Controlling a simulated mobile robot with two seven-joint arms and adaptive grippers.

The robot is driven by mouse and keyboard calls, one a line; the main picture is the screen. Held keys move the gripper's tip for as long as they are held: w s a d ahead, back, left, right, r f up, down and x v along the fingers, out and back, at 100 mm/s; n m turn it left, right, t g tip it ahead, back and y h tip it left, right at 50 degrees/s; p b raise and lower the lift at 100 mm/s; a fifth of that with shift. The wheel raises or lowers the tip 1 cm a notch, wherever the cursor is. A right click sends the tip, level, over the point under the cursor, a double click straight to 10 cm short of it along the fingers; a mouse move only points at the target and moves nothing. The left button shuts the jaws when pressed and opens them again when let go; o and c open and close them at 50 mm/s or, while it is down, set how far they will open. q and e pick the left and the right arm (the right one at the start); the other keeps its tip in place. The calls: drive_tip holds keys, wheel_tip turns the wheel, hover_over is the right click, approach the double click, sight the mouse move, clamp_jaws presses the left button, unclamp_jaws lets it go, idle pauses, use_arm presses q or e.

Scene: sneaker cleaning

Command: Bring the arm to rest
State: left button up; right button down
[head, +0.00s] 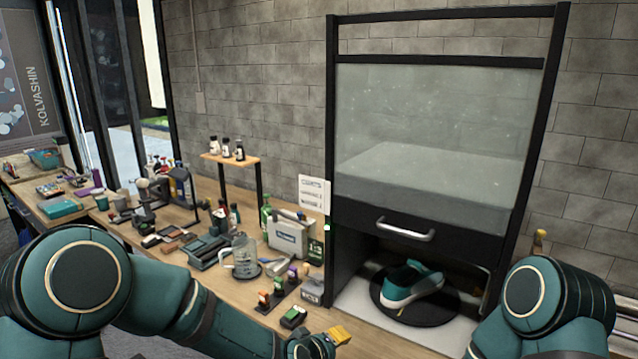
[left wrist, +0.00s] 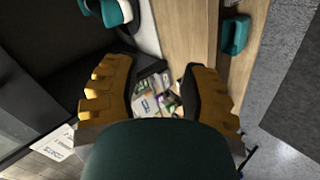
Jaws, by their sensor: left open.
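A teal and white sneaker (head: 412,283) rests on a round black pad (head: 440,303) inside the cleaning cabinet (head: 332,250), under its raised glass front. My left gripper (head: 338,337) is low in front of the bench, near its front edge and outside the cabinet. In the left wrist view my left gripper (left wrist: 158,92) shows two yellow-brown fingers spread apart with nothing held between them. Part of a teal and white shoe (left wrist: 115,12) shows at the top of that view. My right gripper is out of view; only my right arm shows at the right edge.
The wooden bench (head: 235,306) holds a clear jug (head: 244,257), a grey case (head: 290,238), several small bottles and brushes. The cabinet's handle (head: 405,229) sits above the opening. Dark cabinet posts stand beside my left gripper.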

use_arm(q)
drive_tip(key=s+a+f+m+g+y, duration=0.1)
drive_tip(key=s+a+f+m+g, duration=0.1)
drive_tip(key=s+a+f, duration=0.5)
drive_tip(key=s+a+f+m+g+y, duration=0.1)
drive_tip(key=s+a+f+m+g, duration=0.2)
drive_tip(key=s+f, duration=1)
drive_tip(key=a+g+b, duration=0.1)
drive_tip(key=a, duration=0.2)
drive_tip(key=shift+a+g, duration=0.4)
